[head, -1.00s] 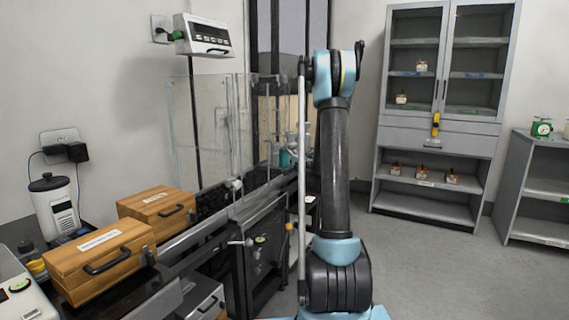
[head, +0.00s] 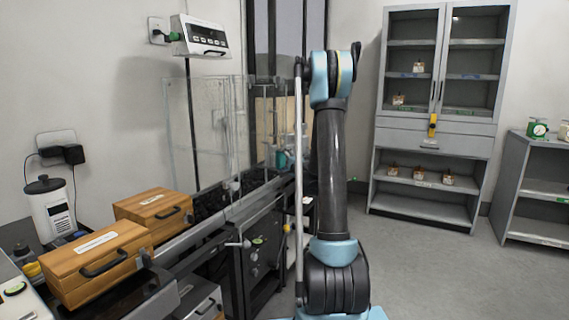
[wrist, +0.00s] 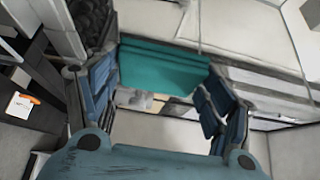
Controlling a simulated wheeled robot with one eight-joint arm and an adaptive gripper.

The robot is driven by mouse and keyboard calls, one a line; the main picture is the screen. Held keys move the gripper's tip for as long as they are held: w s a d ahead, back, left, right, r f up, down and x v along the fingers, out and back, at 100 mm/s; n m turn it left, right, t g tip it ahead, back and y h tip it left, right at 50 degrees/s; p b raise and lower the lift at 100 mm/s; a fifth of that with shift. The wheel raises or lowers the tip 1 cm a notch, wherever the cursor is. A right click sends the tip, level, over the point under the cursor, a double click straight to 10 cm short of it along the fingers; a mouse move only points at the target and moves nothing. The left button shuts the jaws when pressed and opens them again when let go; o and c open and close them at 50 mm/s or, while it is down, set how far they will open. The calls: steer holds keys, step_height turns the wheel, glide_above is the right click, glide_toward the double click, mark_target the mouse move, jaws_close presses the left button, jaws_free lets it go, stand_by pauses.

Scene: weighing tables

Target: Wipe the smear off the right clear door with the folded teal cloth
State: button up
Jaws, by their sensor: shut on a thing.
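The folded teal cloth (wrist: 165,68) is between the fingers of my gripper (wrist: 160,78) in the wrist view. The blue fingers stand on both sides of it, shut on it. Clear upright panels (head: 205,125) stand over the bench at the left of the head view. I cannot tell which of them is the right clear door, and no smear can be made out. A small teal patch (head: 283,161) shows beside my arm near the panels; I cannot tell whether it is the cloth or the gripper.
Two wooden boxes (head: 97,262) with black handles and a white canister (head: 50,208) stand at the left. A display unit (head: 200,36) hangs on the wall. A grey cabinet (head: 434,142) and a shelf (head: 541,185) stand at the right. The floor before them is clear.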

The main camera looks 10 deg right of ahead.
steer(key=shift+s+a, duration=0.45)
steer(key=shift+s, duration=0.05)
steer(key=shift+d, duration=0.1)
steer(key=shift+s+d, duration=0.9)
steer(key=shift+d, duration=0.3)
steer(key=shift+s+d, duration=0.9)
steer(key=shift+d, duration=0.3)
steer(key=shift+s+d, duration=0.45)
steer(key=shift+d, duration=0.2)
steer(key=shift+s+d, duration=0.4)
steer(key=shift+d, duration=0.2)
